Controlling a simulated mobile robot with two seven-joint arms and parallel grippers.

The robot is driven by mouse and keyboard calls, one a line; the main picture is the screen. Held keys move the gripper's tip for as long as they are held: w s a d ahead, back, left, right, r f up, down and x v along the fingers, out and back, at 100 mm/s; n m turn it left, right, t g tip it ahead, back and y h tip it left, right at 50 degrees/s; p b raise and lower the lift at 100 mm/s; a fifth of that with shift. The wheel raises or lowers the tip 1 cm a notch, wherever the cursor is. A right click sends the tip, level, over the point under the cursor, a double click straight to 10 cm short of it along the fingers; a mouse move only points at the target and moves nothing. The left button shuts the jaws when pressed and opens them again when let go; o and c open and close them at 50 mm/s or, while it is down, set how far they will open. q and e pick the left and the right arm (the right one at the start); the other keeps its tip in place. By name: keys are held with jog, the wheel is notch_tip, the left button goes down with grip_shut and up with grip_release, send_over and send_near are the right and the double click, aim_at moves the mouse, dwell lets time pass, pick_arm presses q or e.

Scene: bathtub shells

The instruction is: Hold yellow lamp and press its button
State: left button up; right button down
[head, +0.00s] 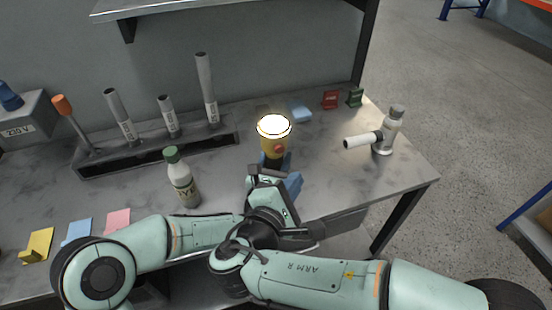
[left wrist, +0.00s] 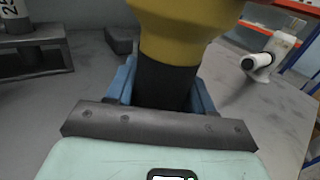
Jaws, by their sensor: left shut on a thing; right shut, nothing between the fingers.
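The yellow lamp (head: 270,131) stands upright above the bench in the head view, its top glowing bright white. A red button (head: 279,148) shows on its side. In the left wrist view its yellow body (left wrist: 185,28) and black handle (left wrist: 162,84) fill the upper middle. My left gripper (head: 273,161) is shut on the handle, with blue fingers on both sides of it. My right gripper (head: 293,184) is shut and empty, just below and right of the lamp, apart from the button. The arms partly hide both grippers.
A white bottle with a green cap (head: 182,180) stands left of the lamp. A rack (head: 160,153) with several grey tubes is behind it. A white-grey device (head: 385,132) stands at right. Coloured pads lie front left; small blocks lie at the back.

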pick_arm(q)
jog(key=o, duration=1.2)
jog(key=shift+o, duration=0.2)
